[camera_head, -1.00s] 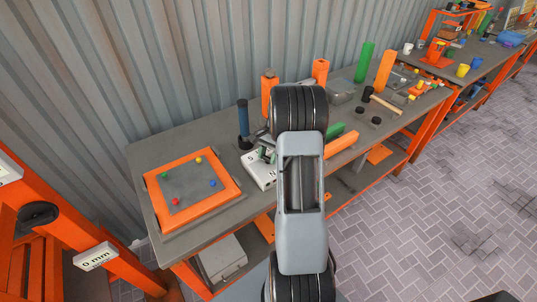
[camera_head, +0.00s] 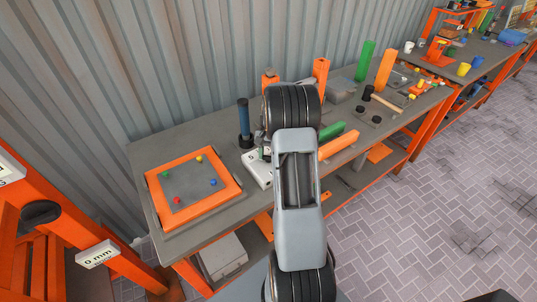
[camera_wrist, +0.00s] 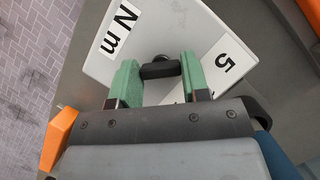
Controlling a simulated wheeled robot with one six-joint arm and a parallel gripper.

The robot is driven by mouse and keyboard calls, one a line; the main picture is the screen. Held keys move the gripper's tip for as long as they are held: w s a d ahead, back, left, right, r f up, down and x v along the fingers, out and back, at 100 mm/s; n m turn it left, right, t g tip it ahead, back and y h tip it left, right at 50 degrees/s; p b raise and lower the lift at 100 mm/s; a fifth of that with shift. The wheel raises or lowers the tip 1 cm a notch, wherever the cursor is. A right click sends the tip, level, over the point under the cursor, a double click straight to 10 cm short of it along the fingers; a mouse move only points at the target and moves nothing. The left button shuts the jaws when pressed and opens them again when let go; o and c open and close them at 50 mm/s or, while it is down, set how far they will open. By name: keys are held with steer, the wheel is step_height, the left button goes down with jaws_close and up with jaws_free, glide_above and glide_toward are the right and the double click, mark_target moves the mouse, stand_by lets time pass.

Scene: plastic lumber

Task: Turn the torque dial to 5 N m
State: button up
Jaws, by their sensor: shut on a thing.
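The torque dial box is a pale box with white labels. It shows in the wrist view (camera_wrist: 195,30), with a label reading "N m" on the left and a "5" label on the right, and in the head view (camera_head: 258,170), partly behind my arm. The dial's black bar-shaped knob (camera_wrist: 160,70) lies between the green fingers of my gripper (camera_wrist: 160,74). The fingers are shut on the knob from both sides. Another label is mostly hidden behind my gripper. In the head view my arm hides the knob and the fingers.
An orange-framed tray (camera_head: 236,181) with small coloured pieces lies left of the box. A dark blue cylinder (camera_head: 243,117) stands behind it. Green (camera_head: 333,131) and orange (camera_head: 340,145) bars lie right of my arm. Upright orange and green posts stand along the wall side.

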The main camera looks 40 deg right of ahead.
steer(key=o, duration=0.9)
steer(key=v, duration=1.4)
steer(key=shift+s, duration=0.1)
